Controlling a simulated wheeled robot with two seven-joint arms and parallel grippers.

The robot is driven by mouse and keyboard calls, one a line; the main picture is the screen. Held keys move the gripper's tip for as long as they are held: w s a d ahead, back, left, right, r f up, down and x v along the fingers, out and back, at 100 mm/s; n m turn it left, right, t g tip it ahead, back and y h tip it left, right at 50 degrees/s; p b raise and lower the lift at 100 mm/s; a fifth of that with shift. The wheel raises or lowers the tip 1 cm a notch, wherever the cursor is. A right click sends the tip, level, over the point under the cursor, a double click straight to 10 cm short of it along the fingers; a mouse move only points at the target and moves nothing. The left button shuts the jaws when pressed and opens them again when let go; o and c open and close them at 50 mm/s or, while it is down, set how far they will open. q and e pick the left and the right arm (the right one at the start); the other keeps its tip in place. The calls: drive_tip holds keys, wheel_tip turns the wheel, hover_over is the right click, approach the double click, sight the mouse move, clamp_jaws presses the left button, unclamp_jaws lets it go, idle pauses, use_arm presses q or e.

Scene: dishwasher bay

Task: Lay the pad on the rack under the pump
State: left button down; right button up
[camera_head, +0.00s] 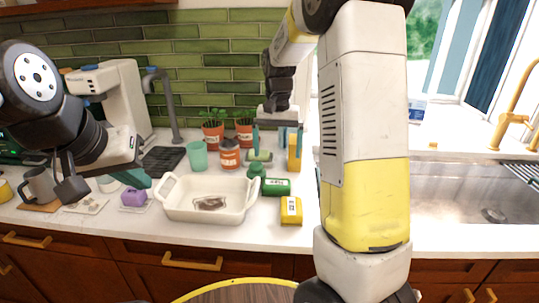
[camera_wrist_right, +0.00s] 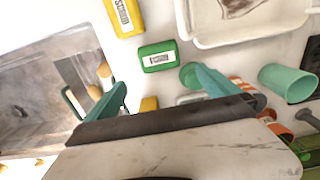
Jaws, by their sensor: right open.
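A flat light green piece (camera_head: 259,155), possibly the pad, lies on the counter below my right gripper. A purple block (camera_head: 133,197) sits on a small mat at the left; I cannot tell which is the pad. A black slatted rack (camera_head: 163,160) lies under a grey gooseneck spout (camera_head: 165,100) that looks like the pump. My right gripper (camera_head: 278,140) is open and empty above the counter; its teal fingers show in the right wrist view (camera_wrist_right: 160,92). My left gripper (camera_head: 137,180) is low near the purple block; its jaws are mostly hidden.
A white baking dish (camera_head: 212,216) stands at the front middle. Around it are a teal cup (camera_head: 198,155), an orange jar (camera_head: 230,155), a green box (camera_head: 276,187) and a yellow box (camera_head: 291,211). Potted plants (camera_head: 213,134) stand behind. A sink (camera_head: 460,190) is at the right.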

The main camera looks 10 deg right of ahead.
drive_tip(key=s+a+r+n+t+y, duration=0.1)
drive_tip(key=s+r, duration=0.4)
drive_tip(key=s, duration=0.6)
drive_tip(key=s+a+r+n+t+y, duration=0.1)
drive_tip(key=s+r+t, duration=0.4)
drive_tip(key=s, duration=0.7)
drive_tip(key=shift+a+r+n, duration=0.15)
drive_tip(key=shift+n, duration=0.75)
drive_tip(key=shift+s, duration=0.25)
drive_tip(key=c, duration=0.4)
drive_tip(key=shift+w, duration=0.25)
drive_tip(key=n+g+h, duration=0.2)
drive_tip(key=n+g, duration=0.4)
drive_tip(key=n, duration=0.8)
hover_over(282, 183)
drive_tip(key=f, duration=1.4)
drive_tip(key=shift+s+a+f, duration=0.15)
drive_tip(key=shift+a, duration=0.15)
drive_tip(key=shift+w+f, duration=0.2)
drive_tip(key=shift+f, duration=0.5)
drive_tip(key=shift+d+f, duration=0.15)
drive_tip(key=shift+f, duration=1.6)
drive_tip(key=shift+d+f, duration=0.15)
drive_tip(key=shift+f, duration=1.6)
